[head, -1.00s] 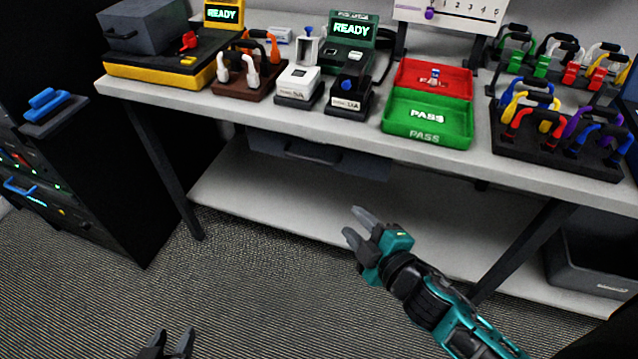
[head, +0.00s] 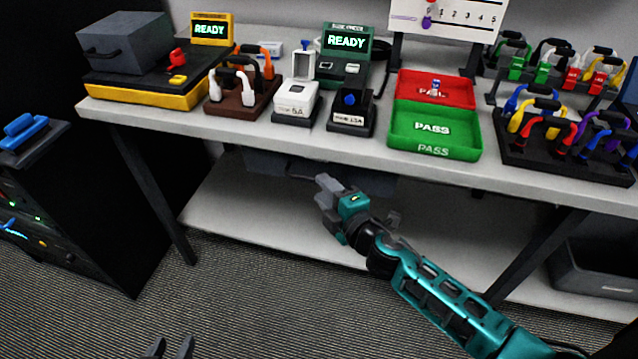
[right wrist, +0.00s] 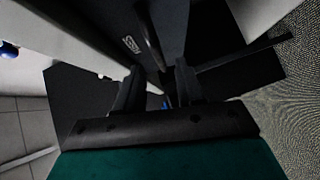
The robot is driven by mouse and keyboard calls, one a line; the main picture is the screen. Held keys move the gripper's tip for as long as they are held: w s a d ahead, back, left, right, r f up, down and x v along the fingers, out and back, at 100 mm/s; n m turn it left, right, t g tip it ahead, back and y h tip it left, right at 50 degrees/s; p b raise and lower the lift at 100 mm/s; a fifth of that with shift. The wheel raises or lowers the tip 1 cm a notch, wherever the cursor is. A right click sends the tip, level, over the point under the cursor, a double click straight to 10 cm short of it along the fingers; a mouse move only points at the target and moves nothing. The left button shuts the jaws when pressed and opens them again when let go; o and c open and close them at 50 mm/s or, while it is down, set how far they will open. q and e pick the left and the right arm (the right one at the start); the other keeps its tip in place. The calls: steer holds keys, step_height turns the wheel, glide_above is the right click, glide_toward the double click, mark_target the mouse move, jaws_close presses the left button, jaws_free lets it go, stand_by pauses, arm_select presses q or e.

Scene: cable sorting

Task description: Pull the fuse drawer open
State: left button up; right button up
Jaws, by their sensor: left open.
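The dark fuse drawer (head: 262,163) hangs under the front of the workbench, its middle partly hidden by my right gripper (head: 319,189). In the right wrist view, the drawer front (right wrist: 178,22) carries a small pale label and a bar handle (right wrist: 150,42). The handle runs into the gap between the fingers of my right gripper (right wrist: 157,88). These fingers are apart; I cannot tell whether either touches the bar. My left gripper (head: 170,348) is open and empty at the bottom edge of the head view, well away from the drawer.
The workbench (head: 230,135) holds a green PASS tray (head: 432,152), a red tray (head: 435,88), fuse testers and a rack of colored cables (head: 565,160). A lower shelf (head: 260,225) lies below the drawer. A dark cabinet (head: 75,225) stands at left.

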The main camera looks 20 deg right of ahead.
steer(key=x, duration=0.3)
steer(key=shift+c, duration=0.5)
jaws_close()
